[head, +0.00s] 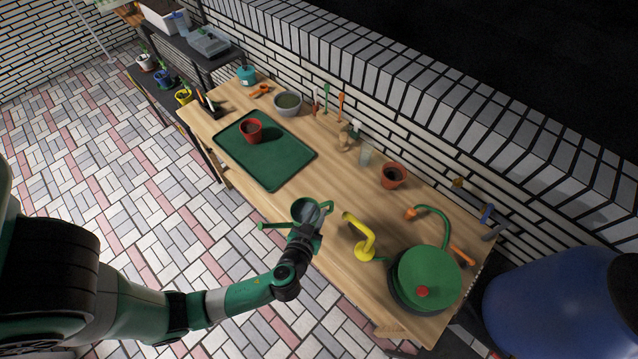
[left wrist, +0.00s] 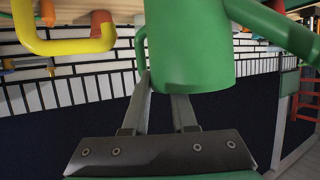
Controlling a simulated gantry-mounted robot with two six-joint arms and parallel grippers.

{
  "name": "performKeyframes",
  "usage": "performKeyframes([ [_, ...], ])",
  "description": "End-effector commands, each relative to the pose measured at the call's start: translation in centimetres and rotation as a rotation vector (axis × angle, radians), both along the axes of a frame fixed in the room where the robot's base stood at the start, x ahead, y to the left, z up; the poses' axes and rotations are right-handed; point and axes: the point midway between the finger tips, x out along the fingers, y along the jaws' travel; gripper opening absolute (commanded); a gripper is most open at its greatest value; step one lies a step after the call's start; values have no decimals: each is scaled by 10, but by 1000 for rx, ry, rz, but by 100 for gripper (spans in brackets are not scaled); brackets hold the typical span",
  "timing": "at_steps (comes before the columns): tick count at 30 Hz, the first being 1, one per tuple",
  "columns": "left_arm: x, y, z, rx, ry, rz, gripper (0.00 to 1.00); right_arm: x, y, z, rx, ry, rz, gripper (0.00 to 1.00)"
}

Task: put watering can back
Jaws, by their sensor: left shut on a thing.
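A small green watering can (head: 305,210) is at the front edge of the wooden table (head: 335,180), in the middle of the head view. Its open top faces up and its spout points left. My left gripper (head: 308,232) is shut on it, on the near side. The exact grip point is hard to tell. My right gripper is not in view.
A yellow bent piece (head: 362,240) stands just right of the can. A green tray (head: 285,165) with a red pot (head: 251,130) lies left. Terracotta pot (head: 392,175) and hand tools line the back.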

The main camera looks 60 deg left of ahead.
Motion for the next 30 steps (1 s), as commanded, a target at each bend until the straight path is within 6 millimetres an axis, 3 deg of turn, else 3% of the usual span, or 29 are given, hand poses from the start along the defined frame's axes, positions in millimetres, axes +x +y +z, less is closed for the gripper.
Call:
performKeyframes([
  [8,0,2,2,1,-2,7,0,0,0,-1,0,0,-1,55],
  [16,13,23,-19,0,-8,10,0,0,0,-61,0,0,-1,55],
  [23,37,59,-36,1,-8,13,0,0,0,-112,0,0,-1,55],
  [26,49,78,-36,2,-1,10,0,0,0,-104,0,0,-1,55],
  [30,62,95,-65,1,0,7,0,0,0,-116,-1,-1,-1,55],
])
